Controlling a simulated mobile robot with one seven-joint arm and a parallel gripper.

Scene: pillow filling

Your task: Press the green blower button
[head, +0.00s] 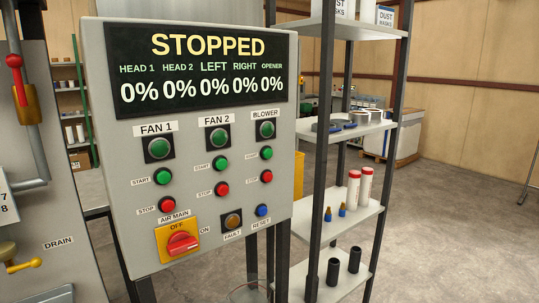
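A grey control panel (125,75) fills the left middle of the head view. Its right column is labelled BLOWER (265,114). Under that label is a large green round lamp or button (266,129) on a dark square plate. Below it is a smaller green button (266,153) labelled START, then a red button (266,177) labelled STOP. I cannot tell whether any of them is pressed or lit. The display (205,65) reads STOPPED, with 0% in every column. My gripper is not in view.
FAN 1 and FAN 2 columns hold similar buttons to the left. Below are a red AIR MAIN switch (183,243), an amber FAULT light (233,221) and a blue RESET button (262,211). A shelf rack (350,215) stands close right. Floor (450,225) is clear farther right.

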